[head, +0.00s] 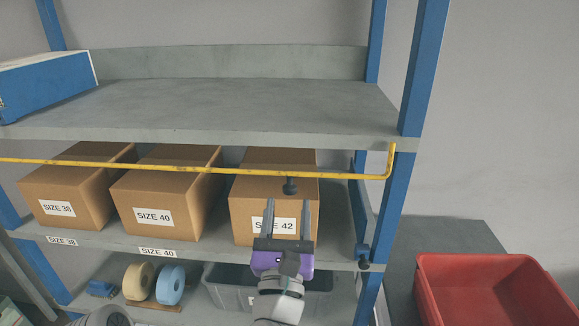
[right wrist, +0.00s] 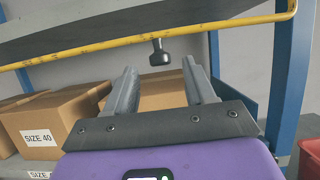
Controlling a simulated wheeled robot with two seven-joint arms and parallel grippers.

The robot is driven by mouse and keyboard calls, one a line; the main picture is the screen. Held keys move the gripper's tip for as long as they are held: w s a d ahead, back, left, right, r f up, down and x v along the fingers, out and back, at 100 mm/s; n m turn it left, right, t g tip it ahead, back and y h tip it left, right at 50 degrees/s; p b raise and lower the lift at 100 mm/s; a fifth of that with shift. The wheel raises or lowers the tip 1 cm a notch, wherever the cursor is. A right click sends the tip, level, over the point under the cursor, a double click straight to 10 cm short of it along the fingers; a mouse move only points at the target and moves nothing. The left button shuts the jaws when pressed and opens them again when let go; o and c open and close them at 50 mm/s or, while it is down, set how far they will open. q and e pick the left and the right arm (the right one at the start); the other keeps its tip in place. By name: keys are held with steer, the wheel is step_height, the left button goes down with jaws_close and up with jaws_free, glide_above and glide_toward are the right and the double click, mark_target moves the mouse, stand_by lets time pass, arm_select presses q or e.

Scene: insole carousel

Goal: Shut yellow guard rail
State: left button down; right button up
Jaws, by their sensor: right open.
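The yellow guard rail (head: 140,165) runs across the front of the shelf, in front of the upper part of the boxes, and bends up at its right end by the blue post. It also crosses the top of the right wrist view (right wrist: 110,41). A dark knob (head: 290,186) hangs under the rail near its right part; in the right wrist view the knob (right wrist: 159,53) shows beyond and between my fingertips. My right gripper (head: 288,204) is open and empty, just below the knob and in front of the SIZE 42 box. The left gripper's jaws are not seen.
Brown boxes SIZE 38 (head: 68,193), SIZE 40 (head: 165,190) and SIZE 42 (head: 250,190) stand behind the rail. A dark latch-like part (head: 363,257) is on the right blue post (head: 397,205). Tape rolls (head: 171,284) and a grey bin (head: 225,289) sit below; a red bin (head: 490,295) stands right.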

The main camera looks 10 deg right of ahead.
mark_target(291, 179)
steer(key=shift+w+d+r, duration=0.15)
steer(key=shift+w+r, duration=0.1)
steer(key=shift+r, duration=0.15)
steer(key=p+x, duration=0.3)
steer(key=x, duration=0.3)
steer(key=shift+w, duration=0.2)
jaws_close()
